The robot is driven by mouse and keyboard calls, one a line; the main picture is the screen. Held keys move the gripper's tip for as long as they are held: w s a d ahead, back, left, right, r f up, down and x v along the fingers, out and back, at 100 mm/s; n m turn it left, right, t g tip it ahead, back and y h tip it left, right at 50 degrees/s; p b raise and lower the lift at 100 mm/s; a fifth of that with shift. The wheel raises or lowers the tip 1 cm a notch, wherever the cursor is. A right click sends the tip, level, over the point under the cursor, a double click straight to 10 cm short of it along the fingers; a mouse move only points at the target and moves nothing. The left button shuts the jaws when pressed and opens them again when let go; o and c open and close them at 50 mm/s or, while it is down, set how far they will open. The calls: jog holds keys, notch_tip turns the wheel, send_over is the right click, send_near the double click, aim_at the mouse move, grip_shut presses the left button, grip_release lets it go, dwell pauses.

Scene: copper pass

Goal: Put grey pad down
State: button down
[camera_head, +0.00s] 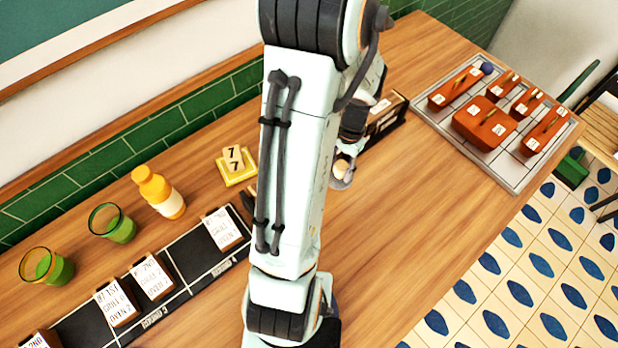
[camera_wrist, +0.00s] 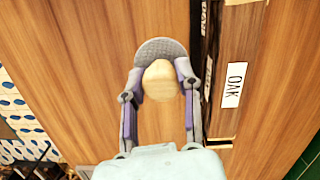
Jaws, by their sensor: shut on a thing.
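The grey pad (camera_wrist: 160,48) is a dark grey, rounded piece with a pale wooden knob (camera_wrist: 160,82) on top. My gripper (camera_wrist: 160,88) is closed around the knob, one finger on each side, over bare wooden table. In the head view the pad (camera_head: 342,184) shows just right of my arm, with my gripper (camera_head: 350,150) partly hidden behind the arm. I cannot tell whether the pad touches the table.
A wooden box labelled OAK (camera_wrist: 235,60) stands close to the right in the wrist view. A pale tray (camera_head: 455,140) with orange-brown blocks lies at the far right. A dark card rail (camera_head: 190,265), an orange bottle (camera_head: 158,192) and green glasses (camera_head: 112,223) are left.

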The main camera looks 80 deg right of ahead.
notch_tip(320, 180, down, 8)
jog(key=shift+r, duration=0.25)
jog(key=c, duration=0.8)
grip_release()
jog(key=shift+f, duration=0.15)
jog(key=shift+o, duration=0.2)
